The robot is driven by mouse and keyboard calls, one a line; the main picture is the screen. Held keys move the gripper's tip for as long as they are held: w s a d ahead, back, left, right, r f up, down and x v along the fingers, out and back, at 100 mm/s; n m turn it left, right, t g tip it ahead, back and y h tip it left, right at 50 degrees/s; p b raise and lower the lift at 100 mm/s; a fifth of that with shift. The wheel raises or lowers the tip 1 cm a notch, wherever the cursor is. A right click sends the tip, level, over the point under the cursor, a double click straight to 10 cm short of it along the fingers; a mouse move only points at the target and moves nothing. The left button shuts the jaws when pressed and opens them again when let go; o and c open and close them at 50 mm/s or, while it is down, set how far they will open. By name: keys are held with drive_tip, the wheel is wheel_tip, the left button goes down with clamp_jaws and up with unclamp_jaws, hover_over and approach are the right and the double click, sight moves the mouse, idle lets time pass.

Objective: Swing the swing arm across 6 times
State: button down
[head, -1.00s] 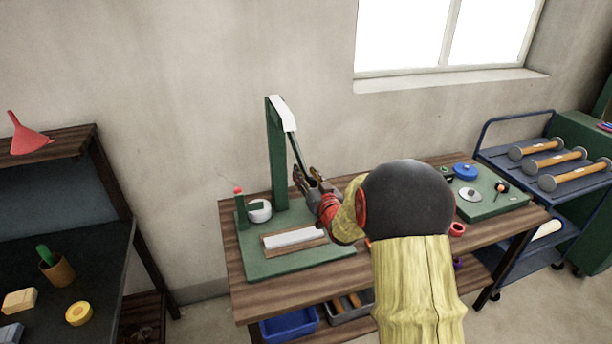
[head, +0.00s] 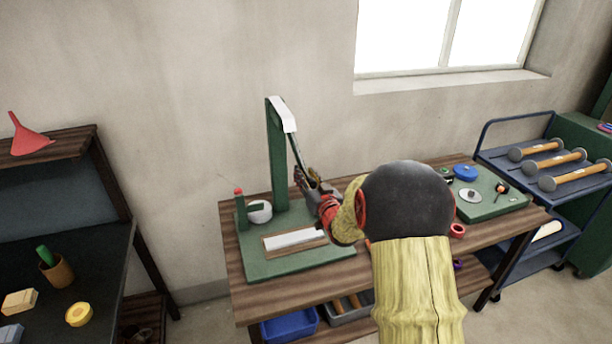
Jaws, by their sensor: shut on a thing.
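A green stand with an upright post (head: 277,160) stands on the table, with a white cap piece across its top. The thin dark swing arm (head: 296,151) hangs from that top piece and slants down to the right. My gripper (head: 306,180) is shut on the swing arm near its lower end, to the right of the post. My own arm comes in from the lower right and hides part of the table.
The green base (head: 275,268) carries a white block on a wooden plate (head: 293,240), a red-tipped green post (head: 239,208) and a white round piece (head: 260,216). A second green board (head: 500,207) with small parts lies at the right. The wall is behind.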

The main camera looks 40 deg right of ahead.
idle(0.3)
drive_tip(key=w+a+m+b, duration=0.2)
drive_tip(key=a+m+b, duration=0.1)
drive_tip(key=a+m, duration=0.4)
drive_tip(key=shift+w+a+b, duration=0.35)
drive_tip(key=shift+a, duration=0.9)
drive_tip(key=shift+r, duration=0.2)
drive_tip(key=c, duration=1.7)
unclamp_jaws()
drive_tip(key=shift+w+a, duration=0.1)
drive_tip(key=shift+a, duration=0.05)
drive_tip(key=shift+f, duration=0.1)
drive_tip(key=v, duration=1.2)
drive_tip(key=shift+f, duration=0.1)
